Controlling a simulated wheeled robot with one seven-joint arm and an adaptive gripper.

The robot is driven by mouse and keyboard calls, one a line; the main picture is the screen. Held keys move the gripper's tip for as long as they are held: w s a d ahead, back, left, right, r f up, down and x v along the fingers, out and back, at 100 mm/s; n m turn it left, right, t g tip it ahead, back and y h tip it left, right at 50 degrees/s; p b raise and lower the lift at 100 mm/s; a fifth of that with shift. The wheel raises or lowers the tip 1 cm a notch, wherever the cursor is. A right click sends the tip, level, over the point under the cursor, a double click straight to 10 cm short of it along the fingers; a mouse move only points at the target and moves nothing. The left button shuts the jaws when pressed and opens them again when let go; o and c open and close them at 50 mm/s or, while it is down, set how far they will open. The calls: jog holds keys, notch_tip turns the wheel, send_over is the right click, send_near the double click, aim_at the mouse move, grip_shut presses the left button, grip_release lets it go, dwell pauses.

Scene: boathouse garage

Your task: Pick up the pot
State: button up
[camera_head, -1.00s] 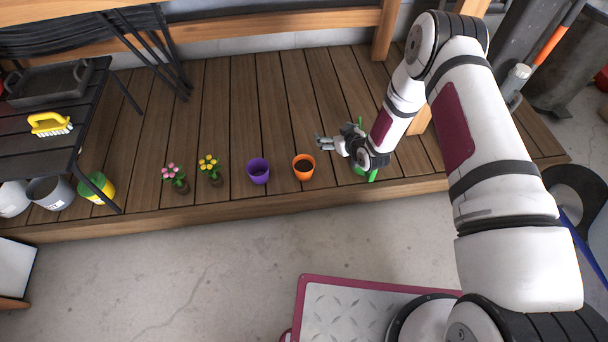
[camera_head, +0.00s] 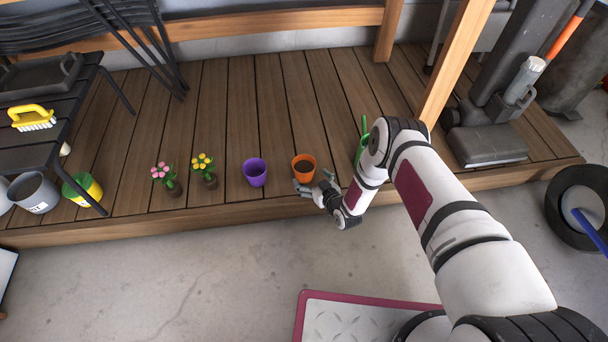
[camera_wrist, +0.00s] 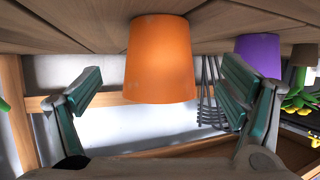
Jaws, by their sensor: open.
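An orange pot (camera_head: 303,167), dark inside, stands upright on the wooden deck near its front edge. A purple pot (camera_head: 255,172) stands to its left. My gripper (camera_head: 303,190) is low at the deck edge, just in front of the orange pot. In the wrist view, which looks upside down, the orange pot (camera_wrist: 160,58) is ahead between the two spread green-padded fingers of my gripper (camera_wrist: 160,88). The gripper is open and empty; whether a finger touches the pot cannot be told. The purple pot (camera_wrist: 259,50) is farther off, to the right there.
Pink flowers (camera_head: 165,176) and yellow flowers (camera_head: 204,166) in small pots stand left of the purple pot. A green object (camera_head: 362,138) is partly behind my arm. A wooden post (camera_head: 455,65) rises at right. A black table (camera_head: 30,135) stands at left. The deck behind the pots is clear.

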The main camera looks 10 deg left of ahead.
aim_at(300, 167)
jog(key=b+x, duration=0.3)
jog(key=x, duration=0.2)
jog(key=shift+w+a+f, duration=0.15)
jog(key=shift+w+f, duration=0.05)
jog(key=shift+w+a+b, duration=0.25)
jog(key=shift+w+b, duration=0.05)
jog(key=shift+w, duration=0.05)
jog(key=c, duration=1.5)
